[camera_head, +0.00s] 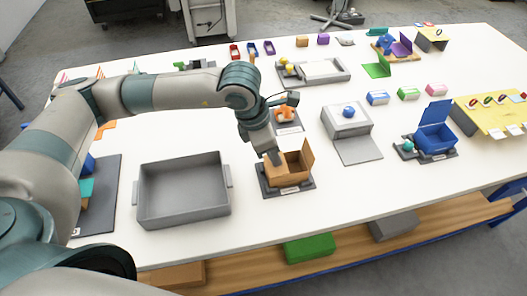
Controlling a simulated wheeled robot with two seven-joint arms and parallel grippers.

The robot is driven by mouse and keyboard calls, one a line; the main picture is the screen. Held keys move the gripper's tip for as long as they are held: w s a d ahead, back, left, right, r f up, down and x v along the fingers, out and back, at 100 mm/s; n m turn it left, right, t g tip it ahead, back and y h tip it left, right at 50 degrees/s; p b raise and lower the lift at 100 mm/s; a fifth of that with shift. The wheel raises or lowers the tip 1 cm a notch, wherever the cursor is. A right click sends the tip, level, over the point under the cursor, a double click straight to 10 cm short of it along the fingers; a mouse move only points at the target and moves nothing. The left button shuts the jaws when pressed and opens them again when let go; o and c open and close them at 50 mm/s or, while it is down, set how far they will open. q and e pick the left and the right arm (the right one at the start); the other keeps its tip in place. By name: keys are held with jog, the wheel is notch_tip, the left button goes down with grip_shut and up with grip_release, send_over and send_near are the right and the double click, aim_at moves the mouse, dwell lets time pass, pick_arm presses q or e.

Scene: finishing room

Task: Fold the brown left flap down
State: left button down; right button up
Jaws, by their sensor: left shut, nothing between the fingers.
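The brown box (290,176) sits on a dark grey base plate with a white label, in the middle of the table. Its right flap (308,156) stands up at the right side. My left gripper (274,158) is shut with nothing between its fingers. It points down at the upper left edge of the box, where the left flap belongs. The gripper covers much of that edge, so I cannot tell the left flap's angle or whether the fingers touch it. My right gripper is not in view.
A grey open tray (184,222) stands left of the box. A grey box with its lid folded to the front (345,120) and a blue open box (436,138) stand to the right. An orange object (285,114) lies behind. Bare white table is in front.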

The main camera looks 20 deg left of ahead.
pick_arm(q)
jog(key=shift+f, duration=0.1)
dwell(0.5)
jog(key=shift+f+b, duration=0.2)
jog(key=shift+b, duration=0.2)
jog(key=shift+r, duration=0.2)
jog(key=shift+r, duration=0.15)
jog(key=shift+r, duration=0.35)
jog(key=shift+r+p, duration=0.3)
jog(key=shift+r, duration=0.1)
